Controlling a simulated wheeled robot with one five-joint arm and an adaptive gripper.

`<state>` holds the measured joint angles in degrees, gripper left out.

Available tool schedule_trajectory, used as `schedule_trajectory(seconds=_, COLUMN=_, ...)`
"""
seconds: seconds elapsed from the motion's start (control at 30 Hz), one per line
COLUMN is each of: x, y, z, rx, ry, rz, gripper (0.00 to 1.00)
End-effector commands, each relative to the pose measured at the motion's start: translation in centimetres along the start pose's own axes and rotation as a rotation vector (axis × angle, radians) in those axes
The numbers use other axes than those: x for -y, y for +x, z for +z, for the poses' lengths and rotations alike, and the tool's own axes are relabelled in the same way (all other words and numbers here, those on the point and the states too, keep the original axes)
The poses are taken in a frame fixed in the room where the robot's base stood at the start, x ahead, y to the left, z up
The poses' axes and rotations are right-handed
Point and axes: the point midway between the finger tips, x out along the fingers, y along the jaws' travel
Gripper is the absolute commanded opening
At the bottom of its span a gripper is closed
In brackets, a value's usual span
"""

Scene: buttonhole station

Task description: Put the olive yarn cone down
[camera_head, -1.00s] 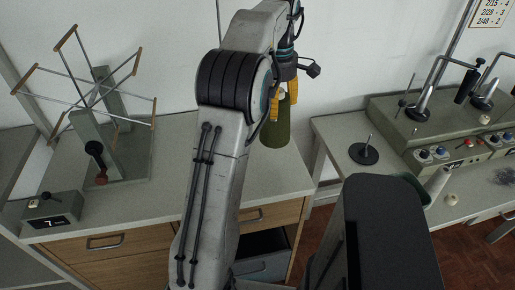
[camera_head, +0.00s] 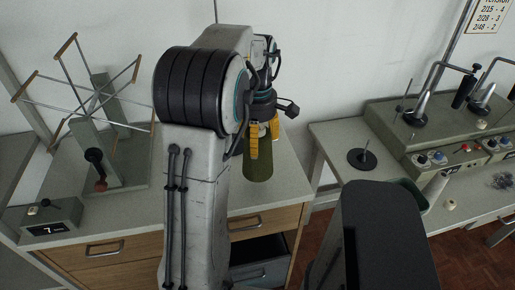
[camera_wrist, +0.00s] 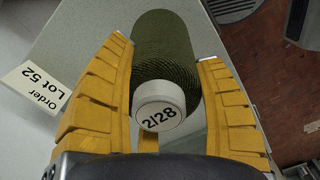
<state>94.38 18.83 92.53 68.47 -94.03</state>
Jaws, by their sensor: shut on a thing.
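The olive yarn cone (camera_head: 258,166) is upright over the right part of the drawer-cabinet top (camera_head: 213,196), near its front edge. I cannot tell whether its base touches the surface. My gripper (camera_head: 262,140) is shut on the cone's upper part with yellow fingers on either side. In the wrist view, the olive yarn (camera_wrist: 165,48) lies between the fingers of my gripper (camera_wrist: 166,62), and the cone's white tip (camera_wrist: 158,112) reads 2/28. My arm hides part of the cabinet top in the head view.
A yarn winder (camera_head: 97,130) and a small display box (camera_head: 52,220) stand on the left. An "Order Lot 52" card (camera_wrist: 36,86) shows in the wrist view. Across a gap, the right table holds a spindle base (camera_head: 362,158) and a winding machine (camera_head: 440,125).

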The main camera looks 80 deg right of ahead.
Motion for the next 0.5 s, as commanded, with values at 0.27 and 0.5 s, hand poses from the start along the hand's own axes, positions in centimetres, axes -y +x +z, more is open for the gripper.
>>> schedule_trajectory(seconds=0.27, x=0.1, y=2.9, z=0.0, rx=0.000, ry=0.000, rz=-0.003, gripper=0.29)
schedule_trajectory(seconds=0.5, x=0.0, y=3.7, z=0.0, rx=0.000, ry=0.000, rz=0.000, gripper=0.29)
